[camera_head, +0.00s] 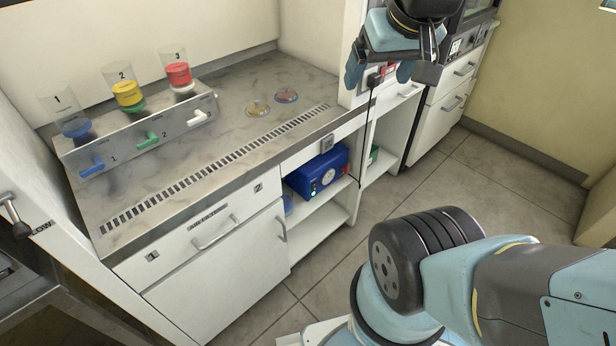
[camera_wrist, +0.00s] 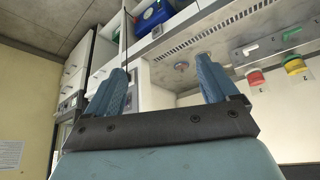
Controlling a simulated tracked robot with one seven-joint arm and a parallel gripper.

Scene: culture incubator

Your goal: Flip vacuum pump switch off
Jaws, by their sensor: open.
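A blue box with a round dial, which looks like the vacuum pump (camera_head: 322,174), stands on the open shelf under the counter. It also shows upside down at the top of the wrist view (camera_wrist: 152,17). A small grey switch-like plate (camera_head: 327,143) sits on the counter's front edge above it. I cannot make out which way any pump switch is set. My gripper (camera_head: 380,74) is open and empty, high up beside the white wall panel, to the right of and apart from the pump. Its two blue fingers are spread in the wrist view (camera_wrist: 162,82).
The counter (camera_head: 235,110) carries a rack with blue, green and white valves (camera_head: 150,138) under numbered blue, yellow and red-topped vessels. A dark cable (camera_head: 366,130) hangs near the shelf. The tiled floor before the cabinet is clear.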

